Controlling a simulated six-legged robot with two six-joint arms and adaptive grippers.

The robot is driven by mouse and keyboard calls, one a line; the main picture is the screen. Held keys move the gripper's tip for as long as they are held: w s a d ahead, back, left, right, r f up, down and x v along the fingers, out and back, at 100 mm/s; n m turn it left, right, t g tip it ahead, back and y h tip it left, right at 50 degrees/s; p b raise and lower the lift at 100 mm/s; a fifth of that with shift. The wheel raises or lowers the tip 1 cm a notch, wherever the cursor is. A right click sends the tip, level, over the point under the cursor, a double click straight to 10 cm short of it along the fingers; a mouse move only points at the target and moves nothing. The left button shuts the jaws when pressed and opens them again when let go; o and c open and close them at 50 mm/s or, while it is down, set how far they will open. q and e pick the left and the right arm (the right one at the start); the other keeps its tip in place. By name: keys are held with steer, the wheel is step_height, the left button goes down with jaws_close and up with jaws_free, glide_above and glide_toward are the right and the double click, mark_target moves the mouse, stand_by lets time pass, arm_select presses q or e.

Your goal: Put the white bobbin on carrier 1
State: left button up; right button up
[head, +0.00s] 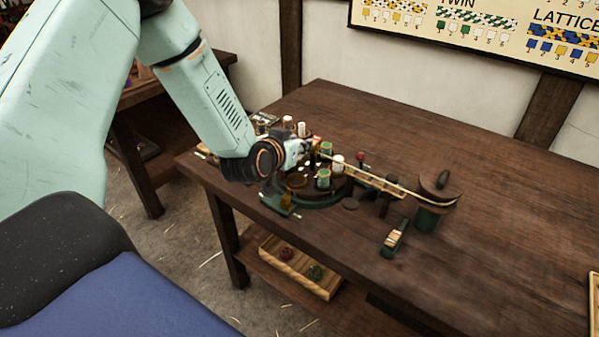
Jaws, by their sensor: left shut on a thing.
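My left gripper (308,148) reaches over the back left of the round braiding machine (322,198) on the table. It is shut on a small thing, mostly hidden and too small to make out. A white bobbin (338,163) stands upright on the machine, to the right of the gripper and apart from it. One green bobbin (326,148) stands just right of the gripper and another green bobbin (323,179) stands nearer the front. Two more white bobbins (288,122) (301,129) stand behind the gripper. Carrier numbers are not readable. My right gripper is out of view.
A wooden bar (378,182) runs right from the machine towards a dark green drum (430,216). A small green block-like tool (394,238) lies in front. A wooden tray (300,268) sits on the lower shelf. The table's right side (500,220) is clear.

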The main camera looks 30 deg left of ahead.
arm_select(q)
steer(key=f, duration=0.4)
steer(key=shift+s+a+f+b, duration=0.1)
steer(key=shift+a+f+b, duration=0.15)
steer(key=shift+a+b, duration=0.1)
steer(key=shift+d+f, duration=0.25)
steer(key=shift+f, duration=0.25)
step_height(320, 180, down, 2)
steer(key=shift+s+f+b, duration=0.1)
steer(key=shift+s+b, duration=0.05)
steer(key=shift+b, duration=0.2)
steer(key=shift+f, duration=0.25)
steer(key=shift+w+a+f, duration=0.1)
steer(key=shift+w+a, duration=0.05)
steer(key=shift+w, duration=0.05)
steer(key=o, duration=1)
steer(key=shift+s+d, duration=0.1)
steer(key=shift+d, duration=0.1)
steer(key=shift+c, duration=0.2)
steer(key=shift+a, duration=0.1)
